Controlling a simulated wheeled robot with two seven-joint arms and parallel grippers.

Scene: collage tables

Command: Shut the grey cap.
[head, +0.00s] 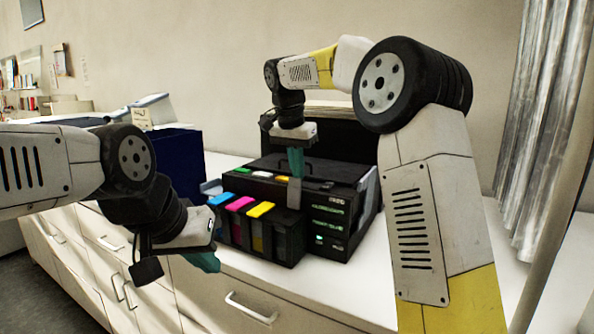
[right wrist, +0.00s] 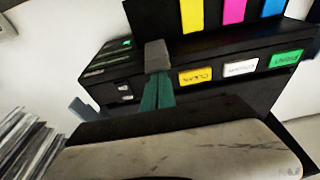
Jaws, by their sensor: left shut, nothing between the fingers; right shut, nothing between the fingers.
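The grey cap (head: 294,193) stands upright at the right end of the row of caps on the black printer's ink tank unit (head: 285,243). It also shows in the right wrist view (right wrist: 156,55). The cyan (head: 221,199), magenta (head: 240,203) and yellow (head: 260,209) caps lie flat beside it. My right gripper (head: 295,172) is shut and empty, pointing down with its teal fingertips at the grey cap's upper end; I cannot tell whether they touch. My left gripper (head: 207,264) is shut and empty, low in front of the printer's left side.
The black printer (head: 340,203) stands on a white counter (head: 375,280) with drawers below. A dark blue box (head: 179,150) is to its left. Counter to the right of the printer is partly hidden by my right arm. A curtain (head: 545,120) hangs at right.

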